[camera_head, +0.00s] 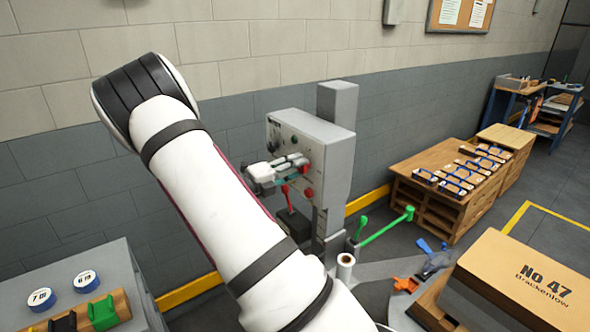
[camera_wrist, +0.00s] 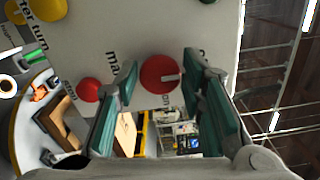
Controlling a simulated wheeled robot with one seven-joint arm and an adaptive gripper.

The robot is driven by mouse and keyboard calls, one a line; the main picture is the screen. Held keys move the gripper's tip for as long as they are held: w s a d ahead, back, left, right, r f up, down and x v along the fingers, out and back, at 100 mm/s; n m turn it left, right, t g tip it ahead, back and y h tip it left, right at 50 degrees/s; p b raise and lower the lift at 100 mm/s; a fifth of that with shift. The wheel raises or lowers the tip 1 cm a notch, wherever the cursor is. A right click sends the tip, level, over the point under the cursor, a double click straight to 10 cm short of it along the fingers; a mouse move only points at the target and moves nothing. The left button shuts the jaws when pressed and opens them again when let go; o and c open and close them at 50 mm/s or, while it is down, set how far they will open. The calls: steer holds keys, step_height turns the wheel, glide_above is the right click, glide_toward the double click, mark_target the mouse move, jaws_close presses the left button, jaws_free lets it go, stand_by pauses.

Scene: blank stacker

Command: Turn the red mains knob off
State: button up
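The red mains knob (camera_wrist: 158,74) is a round red disc with a pale pointer bar, on the grey panel face next to partly hidden lettering that starts "ma". In the wrist view, my gripper (camera_wrist: 161,79) has its two teal-padded fingers apart, one on each side of the knob, with nothing held. I cannot tell whether the fingertips touch the knob or stop short of it. In the head view, my gripper (camera_head: 272,172) is at the front of the grey control box (camera_head: 335,160). Which red spot there is the mains knob is unclear.
A smaller red button (camera_wrist: 88,90) is beside the left finger, and yellow knobs (camera_wrist: 47,8) are at the upper left. In the head view, a red-handled lever (camera_head: 284,188) is below my gripper. A green-handled bar (camera_head: 388,226) is right of the machine's post.

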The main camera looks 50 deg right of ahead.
steer(key=shift+o, duration=0.9)
steer(key=v, duration=1.2)
